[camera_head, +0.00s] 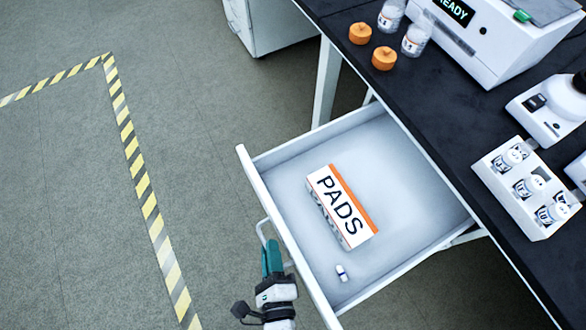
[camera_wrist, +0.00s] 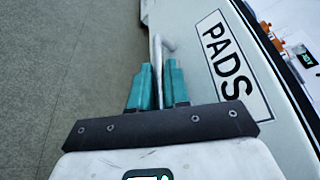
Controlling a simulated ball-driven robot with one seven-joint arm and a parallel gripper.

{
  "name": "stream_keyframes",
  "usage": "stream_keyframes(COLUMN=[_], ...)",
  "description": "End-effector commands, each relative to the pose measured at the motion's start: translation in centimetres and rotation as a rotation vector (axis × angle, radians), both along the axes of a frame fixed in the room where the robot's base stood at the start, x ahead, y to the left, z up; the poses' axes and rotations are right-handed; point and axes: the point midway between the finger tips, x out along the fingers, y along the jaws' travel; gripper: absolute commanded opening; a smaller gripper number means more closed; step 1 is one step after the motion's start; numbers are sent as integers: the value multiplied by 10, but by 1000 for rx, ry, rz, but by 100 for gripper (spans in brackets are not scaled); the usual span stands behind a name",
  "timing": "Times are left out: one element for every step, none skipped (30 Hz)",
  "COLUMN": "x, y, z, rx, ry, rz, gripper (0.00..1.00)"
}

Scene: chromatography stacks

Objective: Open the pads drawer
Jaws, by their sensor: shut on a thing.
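The pads drawer (camera_head: 285,240) is pulled well out from under the dark bench in the head view. A white and orange box labelled PADS (camera_head: 342,206) and a small white vial (camera_head: 342,272) lie inside it. The drawer's bar handle (camera_head: 264,232) is on its front face. My gripper (camera_head: 270,248), with teal fingers, is at the handle, outside the drawer front. In the wrist view, the fingers (camera_wrist: 160,85) are shut around the handle bar (camera_wrist: 158,50). The drawer front with its PADS label (camera_wrist: 228,58) is just right of them.
The black bench (camera_head: 420,95) holds orange caps (camera_head: 383,58), bottles (camera_head: 416,38), a white machine (camera_head: 510,40) and a vial rack (camera_head: 525,190). A white cabinet (camera_head: 270,25) stands behind. The floor at left is clear, with yellow-black tape (camera_head: 140,172).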

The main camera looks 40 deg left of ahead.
Motion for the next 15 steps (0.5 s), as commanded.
stream_keyframes(x=[-8,-11,-16,-18,-20,-23,-25,-26,-27,-28,-29,-29,-30,-30,-30], y=[1,3,4,5,6,7,8,8,9,9,9,10,10,10,10], z=[-2,-2,-2,-2,-2,-2,-2,-2,-2,-1,-1,-1,-1,-1,-1], rx=[-2,-2,-2,-2,-3,-3,-3,-3,-4,-4,-4,-3,-3,-3,-3], ry=[1,2,2,3,2,2,1,1,0,0,0,0,0,0,0], rz=[-2,-1,-1,-2,-1,-1,-1,-1,-1,-1,-1,-2,-2,-2,-2], gripper=[0,0,0,0,0,0,0,0,0,0,0,0,0,0,0])
